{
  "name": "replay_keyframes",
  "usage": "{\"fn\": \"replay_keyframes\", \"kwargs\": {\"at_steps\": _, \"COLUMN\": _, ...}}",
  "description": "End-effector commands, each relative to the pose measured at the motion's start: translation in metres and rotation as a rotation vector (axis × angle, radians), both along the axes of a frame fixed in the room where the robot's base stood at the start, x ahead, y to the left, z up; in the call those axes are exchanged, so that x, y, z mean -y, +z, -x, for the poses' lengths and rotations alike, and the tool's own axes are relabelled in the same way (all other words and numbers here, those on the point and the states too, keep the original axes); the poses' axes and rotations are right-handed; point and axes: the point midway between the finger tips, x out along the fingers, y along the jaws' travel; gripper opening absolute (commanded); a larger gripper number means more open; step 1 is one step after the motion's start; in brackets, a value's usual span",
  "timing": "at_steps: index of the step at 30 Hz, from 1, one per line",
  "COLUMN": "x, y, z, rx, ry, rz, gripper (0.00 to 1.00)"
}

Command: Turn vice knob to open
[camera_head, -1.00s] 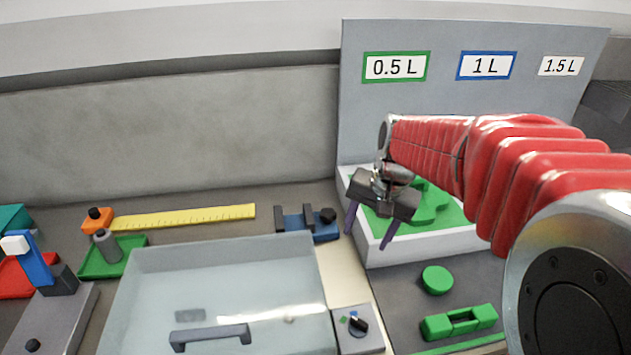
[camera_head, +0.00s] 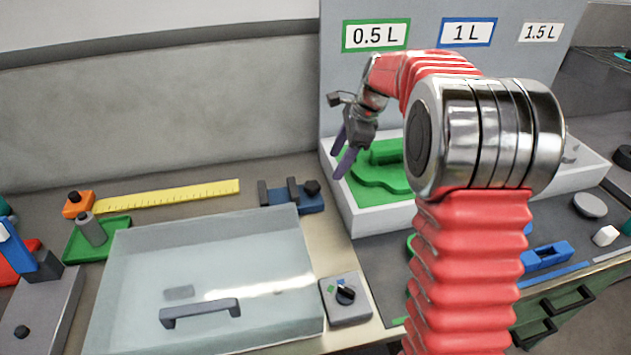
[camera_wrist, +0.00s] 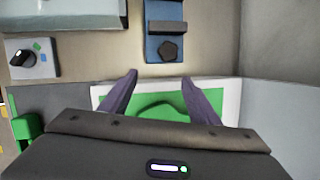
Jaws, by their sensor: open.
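The small blue vice (camera_head: 291,196) lies on the bench behind the clear box, with dark jaws and a black knob (camera_head: 312,187) at its right end. In the wrist view the vice (camera_wrist: 165,50) is at the top centre, and its black knob (camera_wrist: 168,50) points toward my gripper. My gripper (camera_head: 342,160) is open and empty, above the left edge of the white tray and to the right of the vice. In the wrist view the two purple fingers of my gripper (camera_wrist: 160,90) are spread apart, with the knob ahead of them and not between them.
A white tray (camera_head: 350,207) with a green part (camera_head: 385,170) stands under my gripper. A clear box (camera_head: 215,270) with a handle is in front of the vice. A grey switch box (camera_head: 346,297) stands to its right. A grey label panel (camera_head: 335,90) rises behind the tray.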

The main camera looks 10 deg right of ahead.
Motion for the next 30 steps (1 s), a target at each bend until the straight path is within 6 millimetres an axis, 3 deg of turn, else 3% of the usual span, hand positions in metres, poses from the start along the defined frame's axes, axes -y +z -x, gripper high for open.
{"fn": "replay_keyframes", "kwargs": {"at_steps": 6, "x": -0.006, "y": 0.026, "z": -0.014, "rx": -0.036, "ry": -0.227, "rz": -0.08, "gripper": 0.56}}
{"fn": "replay_keyframes", "kwargs": {"at_steps": 12, "x": -0.009, "y": 0.027, "z": -0.011, "rx": -0.096, "ry": -0.372, "rz": -0.122, "gripper": 0.56}}
{"fn": "replay_keyframes", "kwargs": {"at_steps": 30, "x": -0.011, "y": 0.019, "z": -0.013, "rx": -0.106, "ry": -0.401, "rz": -0.126, "gripper": 0.56}}
